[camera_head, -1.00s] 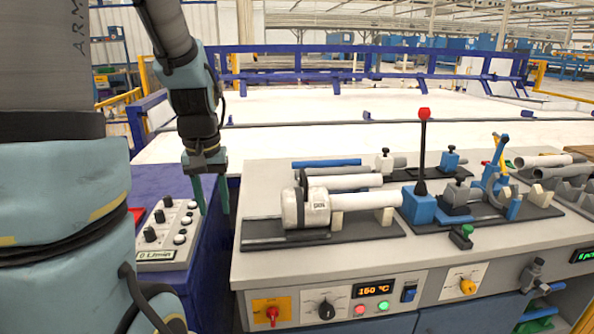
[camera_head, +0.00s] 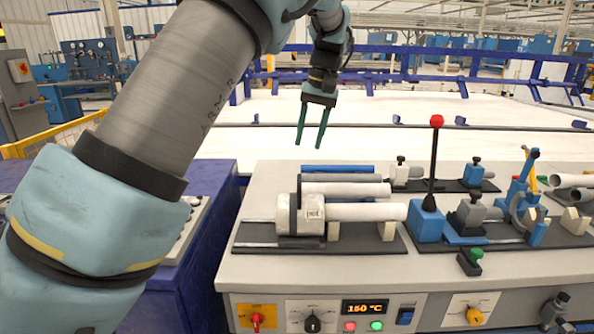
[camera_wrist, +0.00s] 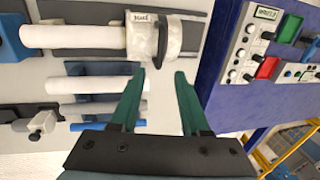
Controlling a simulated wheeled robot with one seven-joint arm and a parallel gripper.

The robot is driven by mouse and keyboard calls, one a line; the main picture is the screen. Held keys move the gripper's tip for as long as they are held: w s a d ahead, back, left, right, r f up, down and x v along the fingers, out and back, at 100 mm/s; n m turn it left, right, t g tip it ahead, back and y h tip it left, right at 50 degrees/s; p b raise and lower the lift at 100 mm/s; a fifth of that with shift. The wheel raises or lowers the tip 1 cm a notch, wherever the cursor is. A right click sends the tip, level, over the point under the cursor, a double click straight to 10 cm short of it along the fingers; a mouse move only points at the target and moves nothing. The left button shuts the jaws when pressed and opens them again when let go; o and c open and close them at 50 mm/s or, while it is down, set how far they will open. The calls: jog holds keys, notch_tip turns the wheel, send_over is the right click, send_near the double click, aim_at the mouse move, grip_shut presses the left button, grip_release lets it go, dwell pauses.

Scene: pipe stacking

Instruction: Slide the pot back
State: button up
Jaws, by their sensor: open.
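The pot (camera_head: 301,216) is a whitish cylinder with a dark band and a small label. It stands on a dark base with a rail (camera_head: 262,245) at the left of the bench, and a white pipe (camera_head: 366,212) runs from its right side. In the wrist view the pot (camera_wrist: 146,40) is at the top middle, just beyond the fingertips. My gripper (camera_head: 309,142) is open and empty, with green fingers pointing down, above and behind the pot. It also shows in the wrist view (camera_wrist: 161,74). The fingers appear apart from the pot.
Behind the pot lie loose white pipes (camera_head: 345,189) and a blue pipe (camera_head: 338,169). A lever with a red knob (camera_head: 437,122) rises from a blue block at right, beside clamps. A blue cabinet (camera_head: 207,262) stands left of the bench. The heater panel (camera_head: 364,307) is in front.

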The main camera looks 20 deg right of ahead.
aim_at(300, 178)
jog(key=f, duration=0.3)
jog(key=a+f+p, duration=0.1)
jog(key=f, duration=0.5)
jog(key=shift+w+a+f+p, duration=0.2)
jog(key=shift+w+a+p, duration=0.15)
jog(key=shift+a+p, duration=0.05)
grip_shut()
dwell(0.9)
